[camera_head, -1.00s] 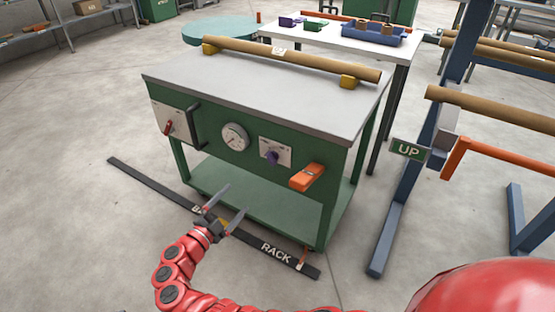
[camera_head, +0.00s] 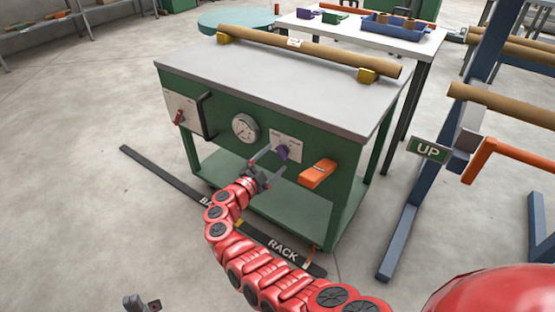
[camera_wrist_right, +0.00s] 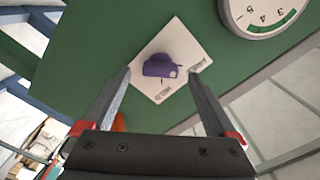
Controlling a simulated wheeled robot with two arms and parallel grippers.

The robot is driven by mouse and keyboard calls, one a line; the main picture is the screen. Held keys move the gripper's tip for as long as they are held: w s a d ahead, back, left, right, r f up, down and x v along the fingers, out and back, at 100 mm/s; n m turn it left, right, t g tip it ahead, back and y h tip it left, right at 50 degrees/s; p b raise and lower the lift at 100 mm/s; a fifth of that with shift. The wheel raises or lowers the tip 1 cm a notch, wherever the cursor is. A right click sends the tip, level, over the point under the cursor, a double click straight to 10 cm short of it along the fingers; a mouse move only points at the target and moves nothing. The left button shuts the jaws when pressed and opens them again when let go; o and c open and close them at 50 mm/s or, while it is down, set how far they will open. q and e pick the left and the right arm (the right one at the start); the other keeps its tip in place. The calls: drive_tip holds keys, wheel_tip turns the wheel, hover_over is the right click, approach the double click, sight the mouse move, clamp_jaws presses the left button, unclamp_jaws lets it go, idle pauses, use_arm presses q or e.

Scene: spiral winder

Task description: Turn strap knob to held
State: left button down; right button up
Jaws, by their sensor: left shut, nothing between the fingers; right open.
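The purple strap knob (camera_head: 282,152) sits on a small white plate (camera_head: 291,143) on the green front of the bench. In the right wrist view the knob (camera_wrist_right: 162,67) lies ahead, between the lines of the fingers. The plate there has a HELD label at its lower corner and another label at its right corner, too small to read surely. My right gripper (camera_head: 262,163) is open and empty, just in front of the knob, apparently not touching it. My left gripper (camera_head: 142,303) is shut and empty at the bottom left edge, far from the bench.
A round gauge (camera_head: 245,128) is left of the knob, and an orange handle (camera_head: 317,173) is right of it. A red switch (camera_head: 179,117) and a black bar handle (camera_head: 206,115) are further left. A cardboard tube (camera_head: 305,50) lies on the bench top.

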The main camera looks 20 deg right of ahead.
sight(282, 152)
drive_tip(key=shift+x, duration=1.35)
drive_tip(key=c, duration=1.4)
